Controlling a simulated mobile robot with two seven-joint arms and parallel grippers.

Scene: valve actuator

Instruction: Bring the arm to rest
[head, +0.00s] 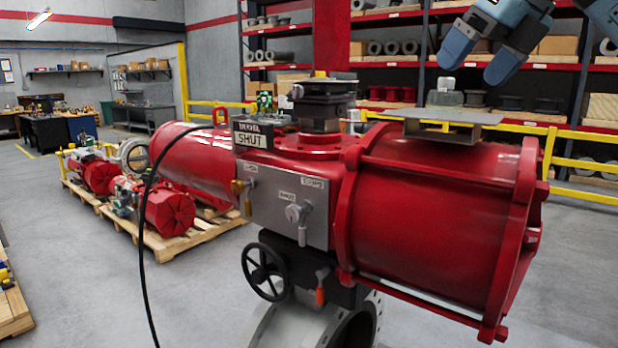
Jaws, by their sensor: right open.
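My right gripper (480,55) comes in at the top right, high above the red cylinder. Its two blue fingers are apart with nothing between them. It is clear of the metal plate (440,114) below, which carries a small clear-grey knob-like piece (441,97). The large red valve actuator (440,215) fills the middle and right. Its indicator (253,137) reads SHUT. A grey control panel (287,200) on its front has small valves with handles. My left gripper is not in view.
A black handwheel (265,272) sticks out below the panel. A black hose (143,240) hangs at the left. More red actuators lie on a wooden pallet (160,240) behind. Yellow rails (570,163) and stocked shelves (400,62) stand behind. Grey floor is open at front left.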

